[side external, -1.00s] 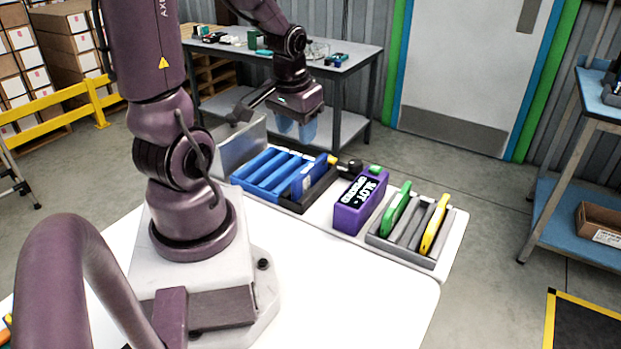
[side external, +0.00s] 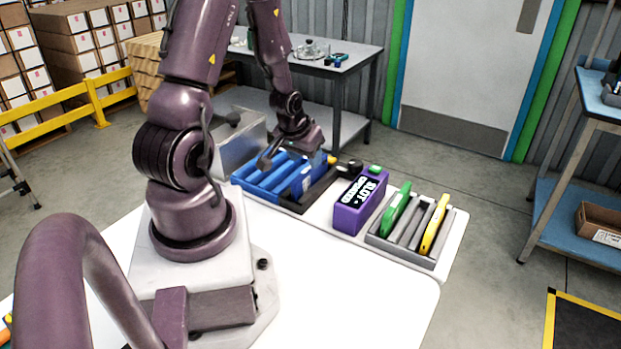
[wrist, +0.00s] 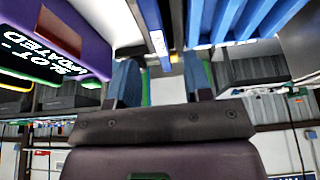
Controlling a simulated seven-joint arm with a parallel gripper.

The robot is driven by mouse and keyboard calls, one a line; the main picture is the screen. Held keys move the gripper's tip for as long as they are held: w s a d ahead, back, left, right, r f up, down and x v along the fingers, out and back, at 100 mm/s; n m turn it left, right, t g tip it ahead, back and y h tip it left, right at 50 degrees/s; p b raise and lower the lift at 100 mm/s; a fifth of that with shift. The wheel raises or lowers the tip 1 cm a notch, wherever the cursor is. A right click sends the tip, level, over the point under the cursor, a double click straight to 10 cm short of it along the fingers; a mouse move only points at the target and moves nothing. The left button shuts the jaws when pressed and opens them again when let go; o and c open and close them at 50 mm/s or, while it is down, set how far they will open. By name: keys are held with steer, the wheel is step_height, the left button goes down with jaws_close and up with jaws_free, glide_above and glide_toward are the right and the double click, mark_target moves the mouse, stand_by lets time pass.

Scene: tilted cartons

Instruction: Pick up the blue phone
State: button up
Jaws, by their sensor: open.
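A blue, phone-like slab (side external: 302,185) stands tilted at the right end of the blue slotted carton (side external: 252,190), beside a black section, in the side view. In the wrist view a narrow edge with a blue patch (wrist: 158,42) shows beyond the fingers; I cannot tell for sure that it is the same slab. My gripper (side external: 296,160) is just above the blue carton, pointing down. In the wrist view its two blue fingers (wrist: 161,80) are apart with nothing held between them. The fingertips are hard to make out against the blue carton in the side view.
A purple box with a lettered display (side external: 360,200) stands right of the carton, also in the wrist view (wrist: 60,45). Further right, a grey tray (side external: 415,258) holds a green slab (side external: 396,208) and a yellow slab (side external: 434,224). The white front table (side external: 330,280) is clear.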

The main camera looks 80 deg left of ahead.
mark_target(311, 178)
steer(key=shift+x, duration=2.9)
steer(key=shift+r, duration=0.1)
jaws_close()
